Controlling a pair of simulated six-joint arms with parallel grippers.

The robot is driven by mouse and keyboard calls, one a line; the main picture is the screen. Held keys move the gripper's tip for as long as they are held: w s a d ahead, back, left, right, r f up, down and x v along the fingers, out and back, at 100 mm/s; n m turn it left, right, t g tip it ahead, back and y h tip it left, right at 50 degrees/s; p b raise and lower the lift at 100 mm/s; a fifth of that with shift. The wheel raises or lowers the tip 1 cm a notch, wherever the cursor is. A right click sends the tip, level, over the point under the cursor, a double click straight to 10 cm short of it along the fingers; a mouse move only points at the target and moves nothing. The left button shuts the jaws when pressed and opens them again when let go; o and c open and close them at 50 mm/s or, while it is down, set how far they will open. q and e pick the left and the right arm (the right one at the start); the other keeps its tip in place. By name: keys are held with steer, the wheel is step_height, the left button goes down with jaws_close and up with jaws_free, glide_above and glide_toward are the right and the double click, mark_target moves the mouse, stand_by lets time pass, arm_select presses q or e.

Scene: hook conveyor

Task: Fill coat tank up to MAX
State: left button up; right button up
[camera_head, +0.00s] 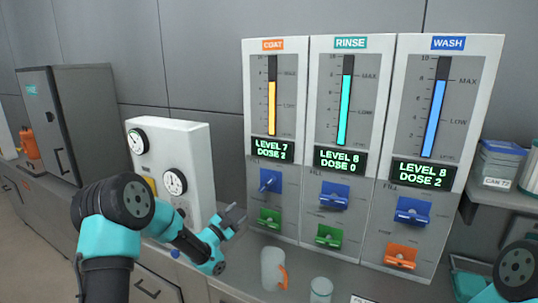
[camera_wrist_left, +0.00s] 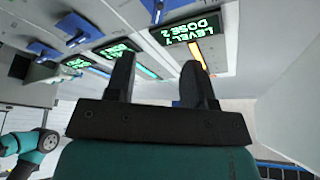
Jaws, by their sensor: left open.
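The COAT panel (camera_head: 256,200) is the leftmost of three tall panels. Its orange column (camera_head: 271,108) ends a little below the MAX mark, and its display (camera_head: 272,150) reads LEVEL 7, DOSE 2. Below are a blue lever (camera_head: 270,181) and a green lever (camera_head: 270,218). My left gripper (camera_head: 233,217) is open and empty, left of these levers and apart from them. In the left wrist view, the fingers (camera_wrist_left: 158,80) are spread with nothing between them. The COAT display (camera_wrist_left: 191,28) appears upside down beyond them. My right gripper is out of view.
RINSE (camera_head: 350,42) and WASH (camera_head: 447,43) panels stand to the right with their own levers. A white gauge box (camera_head: 200,160) is close behind my left arm. A jug (camera_head: 271,268) with an orange handle and a small jar (camera_head: 321,289) stand on the counter in front.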

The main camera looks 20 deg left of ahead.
mark_target(266, 185)
arm_select(q)
steer(key=x, duration=1.7)
steer(key=shift+w+r, duration=0.15)
steer(key=shift+r, duration=0.05)
jaws_close()
